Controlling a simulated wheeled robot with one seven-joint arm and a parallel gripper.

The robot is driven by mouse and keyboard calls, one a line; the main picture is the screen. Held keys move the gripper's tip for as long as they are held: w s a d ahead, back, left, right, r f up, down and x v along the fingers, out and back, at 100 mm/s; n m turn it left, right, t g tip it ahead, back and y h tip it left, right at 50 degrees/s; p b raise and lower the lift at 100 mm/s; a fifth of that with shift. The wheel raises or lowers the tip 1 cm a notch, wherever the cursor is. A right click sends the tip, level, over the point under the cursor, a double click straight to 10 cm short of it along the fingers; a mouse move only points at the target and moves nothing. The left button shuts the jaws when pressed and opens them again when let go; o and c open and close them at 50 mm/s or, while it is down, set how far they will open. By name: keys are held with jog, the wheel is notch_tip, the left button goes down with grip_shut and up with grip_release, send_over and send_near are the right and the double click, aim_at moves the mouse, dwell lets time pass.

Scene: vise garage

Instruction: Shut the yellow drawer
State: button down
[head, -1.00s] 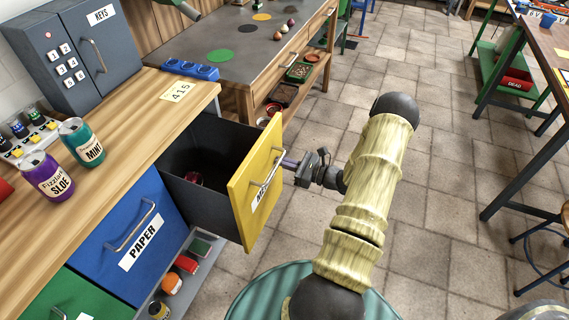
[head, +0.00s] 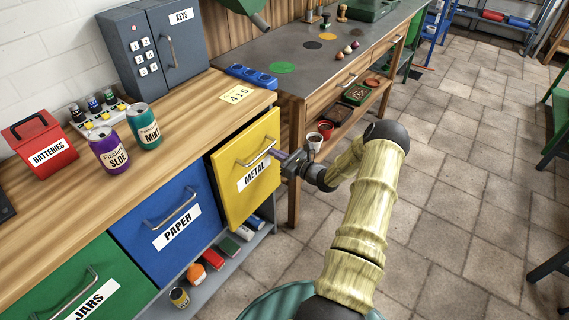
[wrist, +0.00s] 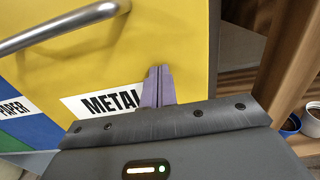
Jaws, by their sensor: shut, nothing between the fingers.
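The yellow drawer (head: 235,188), labelled METAL, is in the cabinet under the wooden worktop, right of the blue drawer. Its front stands nearly level with the blue front; a small gap may show at its edge, and I cannot tell if it is fully in. Its metal handle (head: 256,153) runs across the upper front. My gripper (head: 283,158) is at the right part of the yellow front, shut and empty. In the wrist view the purple fingertips (wrist: 158,72) are together against or very near the yellow face (wrist: 185,35), right of the METAL label and below the handle (wrist: 65,27).
The blue PAPER drawer (head: 170,225) and green JARS drawer (head: 85,285) are on the left, both flush. A low shelf (head: 225,262) with small items runs beneath. A grey-topped bench (head: 330,60) stands to the right.

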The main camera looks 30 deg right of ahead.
jog(key=x, duration=0.4)
jog(key=shift+w+a+r, duration=0.15)
jog(key=shift+w+r, duration=0.05)
jog(key=shift+w, duration=0.15)
jog(key=shift+w+r, duration=0.1)
jog(key=p+v, duration=0.1)
jog(key=v, duration=1.3)
jog(key=shift+s+f, duration=0.35)
jog(key=shift+f, duration=0.05)
